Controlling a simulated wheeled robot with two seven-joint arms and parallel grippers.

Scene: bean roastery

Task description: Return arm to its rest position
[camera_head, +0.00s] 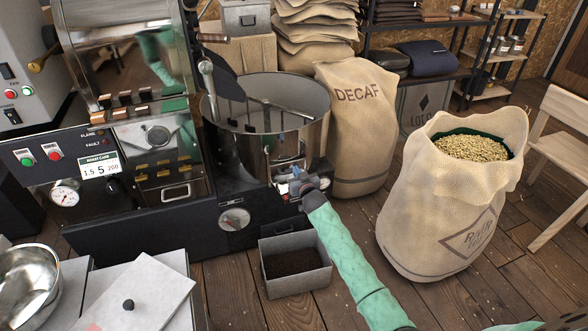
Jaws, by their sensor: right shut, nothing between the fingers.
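My right arm (345,255) in a green sleeve reaches in from the bottom right. Its dark right gripper (292,186) is shut and empty, at the front of the round cooling bin (262,105) of the roaster. The fingertips are small and close to the metal fittings below the bin's rim; I cannot tell whether they touch. My left gripper is not in view.
A grey box of dark grounds (296,286) stands on the floor below the gripper. An open sack of pale beans (415,190) stands right of my arm. A DECAF sack (355,130) stands behind. The roaster (130,215) fills the left. Wooden floor shows between.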

